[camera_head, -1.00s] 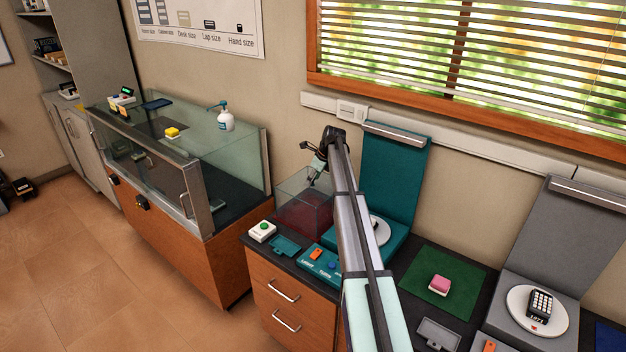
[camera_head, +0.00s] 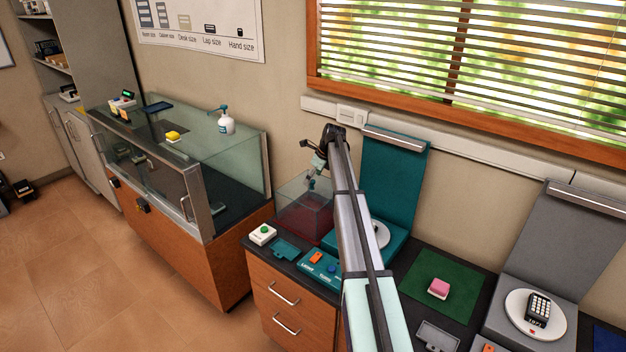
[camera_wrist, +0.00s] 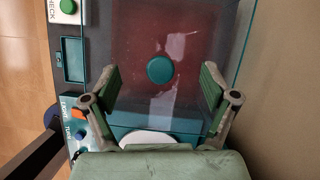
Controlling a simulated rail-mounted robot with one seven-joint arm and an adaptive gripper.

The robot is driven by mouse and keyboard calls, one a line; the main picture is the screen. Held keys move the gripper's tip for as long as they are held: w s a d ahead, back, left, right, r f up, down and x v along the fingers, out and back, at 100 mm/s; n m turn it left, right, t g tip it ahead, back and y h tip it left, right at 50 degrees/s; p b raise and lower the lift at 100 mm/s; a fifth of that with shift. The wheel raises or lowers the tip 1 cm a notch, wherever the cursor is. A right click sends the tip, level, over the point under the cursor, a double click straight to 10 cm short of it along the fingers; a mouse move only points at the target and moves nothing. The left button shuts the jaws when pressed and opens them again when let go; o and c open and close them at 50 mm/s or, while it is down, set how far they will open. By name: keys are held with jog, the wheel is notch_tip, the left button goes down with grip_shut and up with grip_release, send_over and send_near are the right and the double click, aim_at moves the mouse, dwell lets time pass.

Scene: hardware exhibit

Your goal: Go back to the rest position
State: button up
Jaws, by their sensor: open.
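My gripper (camera_wrist: 160,95) is open in the wrist view, its two green-padded fingers spread wide with nothing between them. It hangs above a clear box (camera_wrist: 185,60) with a dark red floor and a round teal knob (camera_wrist: 160,69) on top. In the head view my gripper (camera_head: 316,170) is small and partly hidden at the end of my arm, just above the clear box (camera_head: 305,208). I cannot tell how large the gap to the box is.
A teal stand with a white turntable (camera_head: 380,233) is partly behind my arm. A green-button box (camera_head: 263,235) and a teal control panel (camera_head: 322,265) lie in front. Right are a pink block (camera_head: 438,289) and a keypad device (camera_head: 538,308). A glass showcase (camera_head: 190,195) stands left.

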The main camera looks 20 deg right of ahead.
jog(key=shift+r+p, duration=1)
jog(key=shift+r, duration=1.2)
jog(key=shift+f, duration=0.1)
